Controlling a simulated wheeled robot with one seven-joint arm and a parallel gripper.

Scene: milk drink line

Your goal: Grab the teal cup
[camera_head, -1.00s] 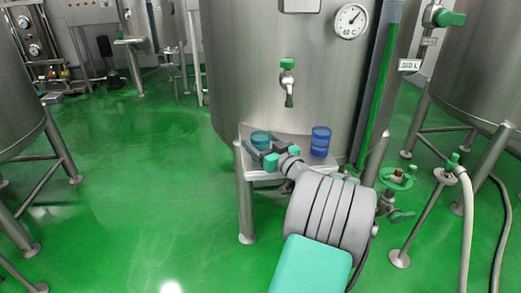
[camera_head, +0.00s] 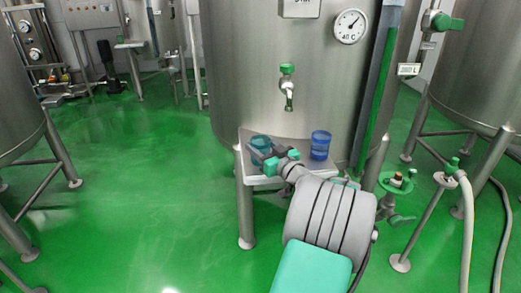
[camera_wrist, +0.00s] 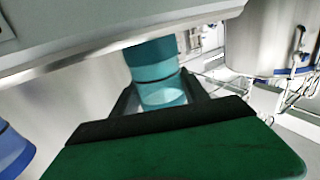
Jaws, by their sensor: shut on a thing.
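The teal cup (camera_head: 260,142) is at the left of the small metal shelf on the tank's front. My gripper (camera_head: 257,150) reaches it from the front right and is shut on it. In the wrist view, the teal cup (camera_wrist: 158,78) stands between the two dark fingers of my gripper (camera_wrist: 160,92), which press on its sides. Part of the cup is hidden behind the fingers in the head view. I cannot tell whether its base touches the shelf.
A blue cup (camera_head: 320,145) stands on the shelf (camera_head: 297,146) to the right; its edge also shows in the wrist view (camera_wrist: 12,150). A green-handled tap (camera_head: 288,85) hangs above the shelf. A valve (camera_head: 397,181) and pipe stand at the right. Green floor lies open at left.

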